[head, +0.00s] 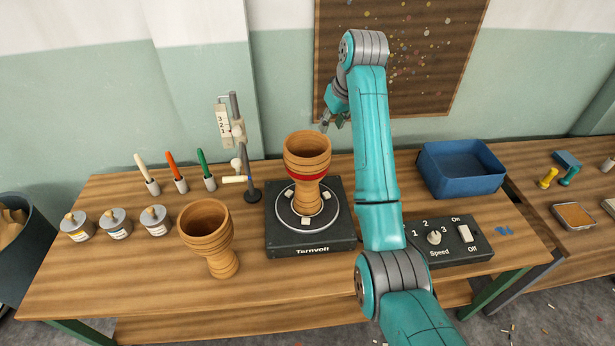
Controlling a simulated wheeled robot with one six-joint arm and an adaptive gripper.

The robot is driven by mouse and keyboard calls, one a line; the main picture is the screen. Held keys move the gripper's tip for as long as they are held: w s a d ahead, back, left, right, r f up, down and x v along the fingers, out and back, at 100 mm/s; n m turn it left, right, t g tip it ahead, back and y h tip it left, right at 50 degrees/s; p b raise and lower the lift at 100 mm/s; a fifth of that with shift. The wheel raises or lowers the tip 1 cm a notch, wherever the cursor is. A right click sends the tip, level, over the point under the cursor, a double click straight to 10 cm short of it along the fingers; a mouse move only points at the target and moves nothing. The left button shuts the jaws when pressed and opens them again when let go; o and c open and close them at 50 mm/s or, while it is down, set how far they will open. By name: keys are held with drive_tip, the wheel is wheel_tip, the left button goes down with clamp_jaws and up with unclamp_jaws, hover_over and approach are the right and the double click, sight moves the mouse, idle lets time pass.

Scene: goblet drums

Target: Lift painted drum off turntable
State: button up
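The painted drum (308,158) is a wooden goblet drum with a red band below its bowl. It stands upright on the round plate of the black turntable (310,243), among small pale blocks on the plate. My gripper (326,124) is behind and a little right of the drum's rim, above the turntable's back. It looks apart from the drum, but the small view makes the gap hard to judge. My arm partly hides the gripper, and I cannot tell whether its fingers are open.
An unbanded goblet drum (209,236) stands left of the turntable. A stand (250,190) with a scale and a side arm rises close behind it. A control box (452,241) and blue tray (460,168) are at right. Brushes (175,172) and paint jars (115,224) stand left.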

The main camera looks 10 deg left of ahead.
sight(326, 138)
drive_tip(key=x, duration=0.8)
drive_tip(key=shift+d, duration=0.15)
drive_tip(key=shift+s, duration=0.1)
clamp_jaws()
